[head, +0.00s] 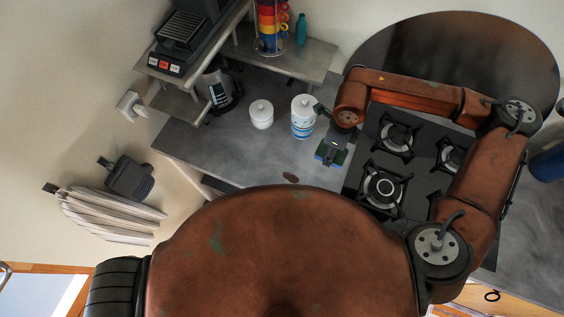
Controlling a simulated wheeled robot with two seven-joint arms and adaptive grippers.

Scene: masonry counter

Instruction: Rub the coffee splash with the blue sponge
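A small brown coffee splash (291,178) lies on the grey counter near its front edge, left of the hob. The blue sponge (321,155), with some green showing, is on or just above the counter, to the right of and behind the splash. My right arm reaches in from the right over the hob, and its gripper (332,148) is over the sponge, covering its middle. Its fingertips are too small and too dark to tell whether they are closed on the sponge. The sponge and the splash are apart. My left gripper is not in view.
A white lidded jar (261,115) and a blue-and-white canister (303,118) stand behind the splash. A kettle (221,92) is at the back left. The black gas hob (384,187) is to the right. The counter (225,150) left of the splash is clear.

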